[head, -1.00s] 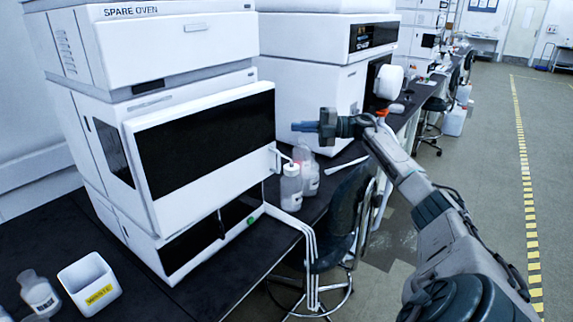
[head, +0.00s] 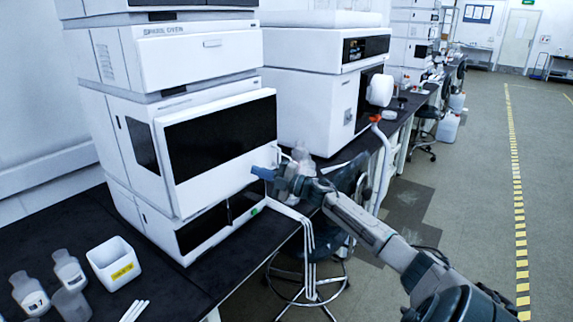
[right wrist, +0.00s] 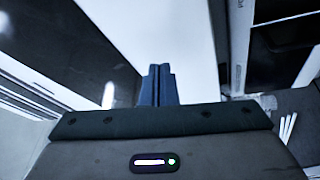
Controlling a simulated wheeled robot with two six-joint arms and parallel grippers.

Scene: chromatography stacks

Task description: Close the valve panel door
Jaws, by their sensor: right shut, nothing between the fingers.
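The valve panel door (head: 222,135) is a white panel with a large dark window on the front of the white instrument on the bench. It stands proud of the cabinet at a slant; how far open it is I cannot tell. My right gripper (head: 262,173) is shut and empty, its blue fingertips at the door's lower right corner. Whether they touch it I cannot tell. In the right wrist view the shut fingers (right wrist: 159,84) point at a white surface (right wrist: 160,35), beside a dark panel on the left. My left gripper is not in view.
A spare oven (head: 185,50) sits above the door. Bottles (head: 302,160) stand behind my right gripper, and white tubes (head: 308,235) hang over the bench edge. A white waste bin (head: 113,265) and several bottles are at the front left. A stool stands below the edge.

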